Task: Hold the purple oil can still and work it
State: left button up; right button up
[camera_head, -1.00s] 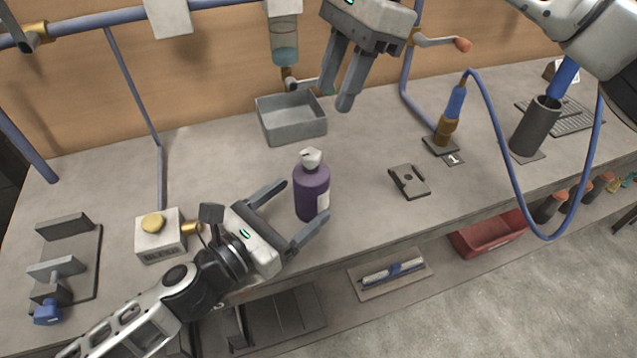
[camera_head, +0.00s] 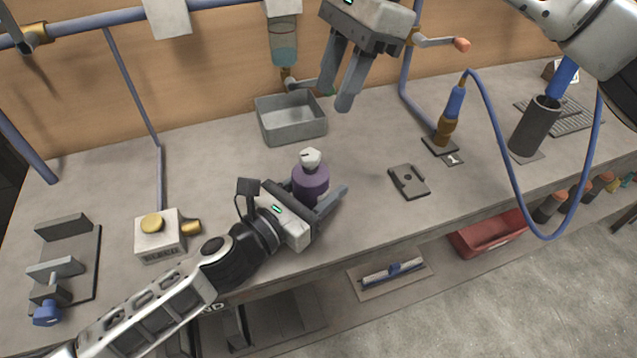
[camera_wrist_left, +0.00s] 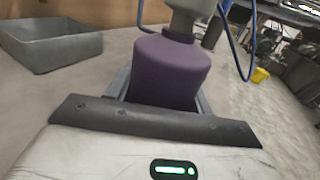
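The purple oil can (camera_head: 311,181), with a pale grey spout top, stands upright on the workbench (camera_head: 232,165). My left gripper (camera_head: 328,186) has come in low from the left, with its fingers on either side of the can. The near finger shows along the can's right front; the far one is mostly hidden behind it. In the left wrist view the can (camera_wrist_left: 168,72) stands between the fingers; whether they touch it is unclear. My right gripper (camera_head: 335,98) hangs above the bench, above and to the right of the can, fingers apart and empty.
A grey tray (camera_head: 291,120) sits behind the can under a hanging bottle (camera_head: 284,42). A dark plate (camera_head: 409,181) lies to the right. A box with a yellow button (camera_head: 160,235) stands near my left arm. A blue hose (camera_head: 513,203) loops at the right.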

jog(key=shift+o, duration=0.9)
jog(key=shift+f, duration=0.1)
jog(key=s+a+f+n+g+y, duration=0.2)
jog(key=s+f+g+y, duration=0.15)
jog(key=s+y, duration=0.2)
jog(key=m+t+y, duration=0.7)
jog(key=m+t, duration=0.5)
jog(key=t, duration=0.2)
send_near(310, 154)
jog(key=shift+g, duration=0.25)
jog(key=x, duration=1)
jog(key=shift+w, duration=0.1)
jog(key=c, duration=1)
